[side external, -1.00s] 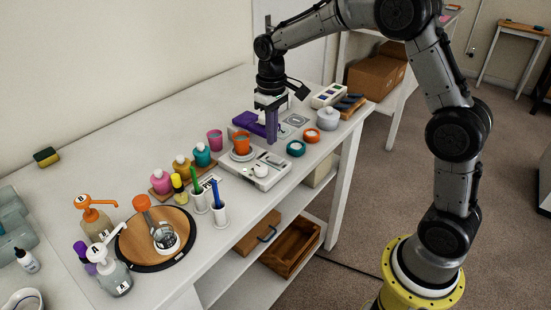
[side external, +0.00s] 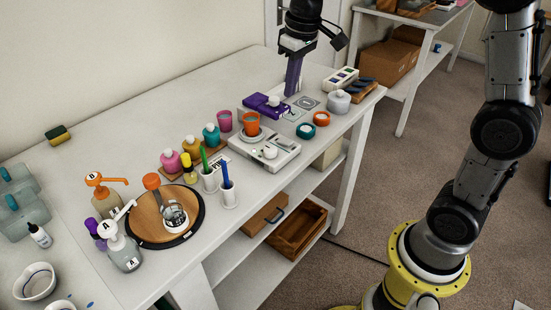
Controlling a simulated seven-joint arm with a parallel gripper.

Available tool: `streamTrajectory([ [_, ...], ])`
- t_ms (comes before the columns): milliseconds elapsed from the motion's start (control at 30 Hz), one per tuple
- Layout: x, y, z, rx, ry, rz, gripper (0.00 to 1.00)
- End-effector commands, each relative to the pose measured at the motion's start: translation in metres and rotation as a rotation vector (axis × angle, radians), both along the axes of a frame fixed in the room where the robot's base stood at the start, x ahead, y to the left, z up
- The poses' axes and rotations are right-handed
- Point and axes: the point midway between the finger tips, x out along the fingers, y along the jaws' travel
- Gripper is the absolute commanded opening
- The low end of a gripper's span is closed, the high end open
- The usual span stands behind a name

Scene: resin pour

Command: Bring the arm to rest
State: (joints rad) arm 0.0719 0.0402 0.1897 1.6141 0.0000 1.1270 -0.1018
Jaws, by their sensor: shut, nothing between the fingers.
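My gripper (side external: 291,92) is at the top centre of the side external view, pointing down with long purple fingers. The fingers are shut with nothing between them. It hangs above the back right part of the white table (side external: 110,118), apart from the things below it. An orange cup (side external: 251,123) stands on the white scale (side external: 277,151).
A grey lidded pot (side external: 338,102), teal and orange rings (side external: 305,131) and a tray (side external: 340,80) stand near the fingers. Several bottles, pen holders and a wooden turntable (side external: 150,222) fill the front. The table's back left is mostly clear.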

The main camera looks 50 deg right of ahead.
Motion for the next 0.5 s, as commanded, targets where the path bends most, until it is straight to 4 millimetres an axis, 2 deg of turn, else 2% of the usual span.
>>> streamTrajectory([
  [33,-0.019,0.004,0.017,-0.003,-0.041,0.006,0.00],
  [200,-0.082,0.016,0.046,-0.005,-0.148,0.015,0.00],
  [367,-0.143,0.023,0.050,-0.002,-0.239,0.018,0.00],
  [500,-0.192,0.027,0.035,0.004,-0.307,0.014,0.00],
])
